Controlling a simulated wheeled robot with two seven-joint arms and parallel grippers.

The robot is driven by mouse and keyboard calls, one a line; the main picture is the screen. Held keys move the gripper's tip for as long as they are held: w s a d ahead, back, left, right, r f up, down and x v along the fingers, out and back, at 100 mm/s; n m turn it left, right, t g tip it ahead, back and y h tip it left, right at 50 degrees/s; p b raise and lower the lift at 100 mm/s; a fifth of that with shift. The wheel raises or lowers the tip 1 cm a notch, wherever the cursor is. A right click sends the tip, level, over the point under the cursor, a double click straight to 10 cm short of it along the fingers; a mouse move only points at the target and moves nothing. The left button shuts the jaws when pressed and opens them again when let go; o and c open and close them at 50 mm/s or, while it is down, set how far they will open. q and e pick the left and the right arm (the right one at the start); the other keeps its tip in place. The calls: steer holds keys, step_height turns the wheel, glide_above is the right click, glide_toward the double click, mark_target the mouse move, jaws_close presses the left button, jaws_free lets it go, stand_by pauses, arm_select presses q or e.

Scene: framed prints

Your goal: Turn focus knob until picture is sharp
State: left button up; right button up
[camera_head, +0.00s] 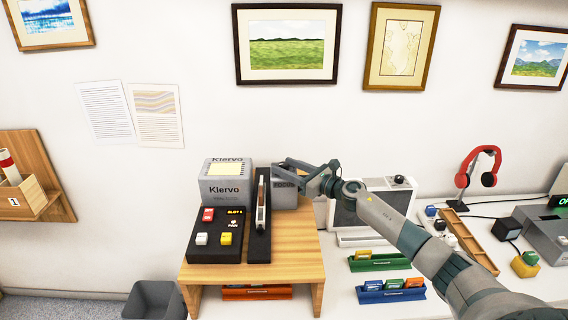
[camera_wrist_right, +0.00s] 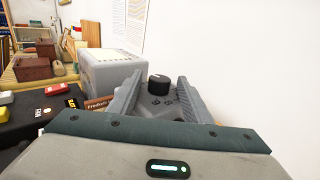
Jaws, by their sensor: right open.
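The grey Klervo device (camera_head: 226,184) stands on a wooden stand, with a pale yellow panel on top. To its right is a grey box labelled FOCUS (camera_head: 283,187). In the right wrist view a black round knob (camera_wrist_right: 158,84) stands on a grey housing. My right gripper (camera_head: 288,167) is open at the FOCUS box, its fingers (camera_wrist_right: 158,92) on either side of the knob in the wrist view. I cannot tell whether they touch it. In the head view the gripper hides the knob. No picture sharpness can be judged. My left gripper is not in view.
A black control panel (camera_head: 216,238) with red, white and yellow buttons and a dark upright plate (camera_head: 260,215) stand on the wooden stand (camera_head: 297,250). A white-framed screen (camera_head: 371,208), green and blue trays, and red headphones (camera_head: 478,167) are to the right. Framed prints hang above.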

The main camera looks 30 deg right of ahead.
steer(key=shift+w+a, duration=0.25)
steer(key=shift+w, duration=0.4)
